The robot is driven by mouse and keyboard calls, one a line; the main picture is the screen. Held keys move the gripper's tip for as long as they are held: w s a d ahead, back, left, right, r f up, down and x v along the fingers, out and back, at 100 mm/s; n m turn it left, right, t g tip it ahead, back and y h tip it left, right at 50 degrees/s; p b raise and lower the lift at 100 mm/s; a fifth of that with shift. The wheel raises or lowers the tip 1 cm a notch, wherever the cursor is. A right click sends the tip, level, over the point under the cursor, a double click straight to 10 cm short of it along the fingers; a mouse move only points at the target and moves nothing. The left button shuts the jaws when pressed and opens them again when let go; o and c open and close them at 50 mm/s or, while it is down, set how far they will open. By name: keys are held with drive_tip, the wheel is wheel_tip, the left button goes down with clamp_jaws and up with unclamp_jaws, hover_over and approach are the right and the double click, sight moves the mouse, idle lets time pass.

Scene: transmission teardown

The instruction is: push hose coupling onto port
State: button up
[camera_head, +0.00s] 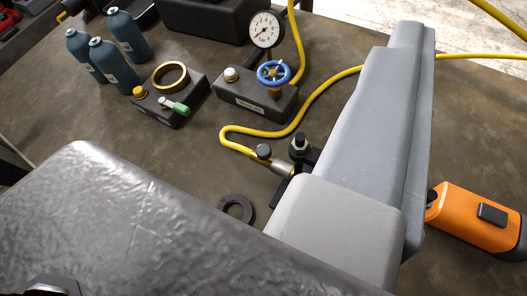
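A yellow hose (244,131) ends in a silver hose coupling (283,168) at the middle of the view. The coupling's right end runs up to black parts beside the large grey body of my arm, which hides what lies beyond. My gripper's fingers are not clearly told apart from these black parts, so their grip is unclear. A block (255,97) carries a pressure gauge (265,29), a blue handwheel (273,73) and a silver fitting (231,74). I cannot tell which fitting is the port.
Another block (168,98) carries a brass ring, a yellow cap and a green lever. Several teal bottles (87,55) stand at upper left. A black ring (236,208) lies on the bench. An orange tool (475,218) lies at right. A dark slab (130,225) fills the lower left.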

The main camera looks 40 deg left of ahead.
drive_tip(key=w+a+f+n+g+p, duration=0.3)
drive_tip(key=w+a+p, duration=0.1)
drive_tip(key=w, duration=0.2)
drive_tip(key=n+g+p, duration=1)
drive_tip(key=g+p, duration=0.2)
drive_tip(key=p, duration=0.2)
hover_over(264, 150)
wheel_tip(264, 150, down, 16)
drive_tip(key=f, duration=0.1)
wheel_tip(264, 150, down, 12)
drive_tip(key=shift+f, duration=0.15)
